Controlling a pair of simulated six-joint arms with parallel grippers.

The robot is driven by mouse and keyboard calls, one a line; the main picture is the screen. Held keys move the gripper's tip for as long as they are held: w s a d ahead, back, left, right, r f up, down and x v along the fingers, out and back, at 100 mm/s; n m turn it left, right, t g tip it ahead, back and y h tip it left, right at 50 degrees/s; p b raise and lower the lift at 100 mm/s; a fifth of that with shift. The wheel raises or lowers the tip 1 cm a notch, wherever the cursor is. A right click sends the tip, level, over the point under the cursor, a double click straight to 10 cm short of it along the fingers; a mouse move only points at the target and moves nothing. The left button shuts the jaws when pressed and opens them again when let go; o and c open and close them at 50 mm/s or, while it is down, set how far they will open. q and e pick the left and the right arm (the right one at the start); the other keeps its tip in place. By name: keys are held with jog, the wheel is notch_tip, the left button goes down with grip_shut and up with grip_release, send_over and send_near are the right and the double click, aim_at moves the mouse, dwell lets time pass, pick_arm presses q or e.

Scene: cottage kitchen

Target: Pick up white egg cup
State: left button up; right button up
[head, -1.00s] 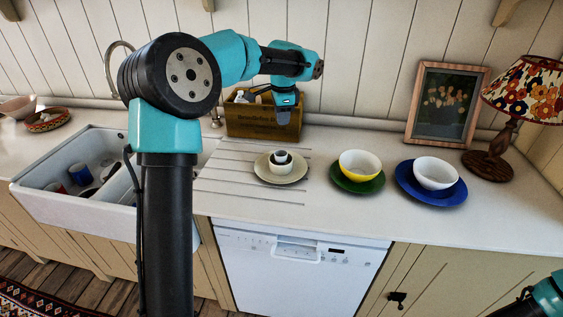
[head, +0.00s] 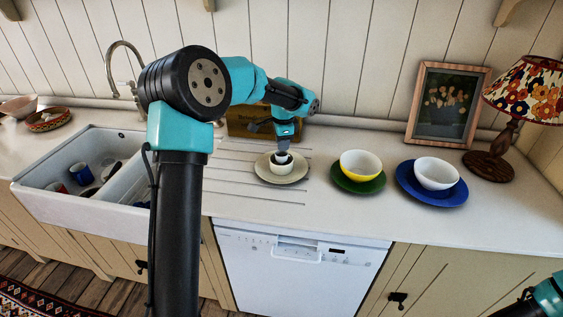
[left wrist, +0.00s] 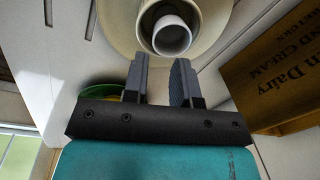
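The white egg cup (left wrist: 172,38) shows in the left wrist view as a small white cylinder, open end towards the camera. In the head view the left fingers partly hide the top of the stack. My left gripper (head: 284,150) points down just above it. In the left wrist view its two fingers (left wrist: 160,72) are apart with nothing between them, just short of the egg cup. Only part of my right arm shows, at the lower right corner.
A wooden crate (head: 240,122) stands close behind the plate. To the right are a yellow bowl (head: 360,165) on a green plate and a white bowl (head: 436,173) on a blue plate. The sink (head: 85,205) with cups is at left. The front counter is clear.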

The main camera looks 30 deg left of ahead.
aim_at(282, 162)
pick_arm(q)
jog(key=shift+w+f, duration=0.15)
jog(key=shift+f, duration=2.45)
grip_shut()
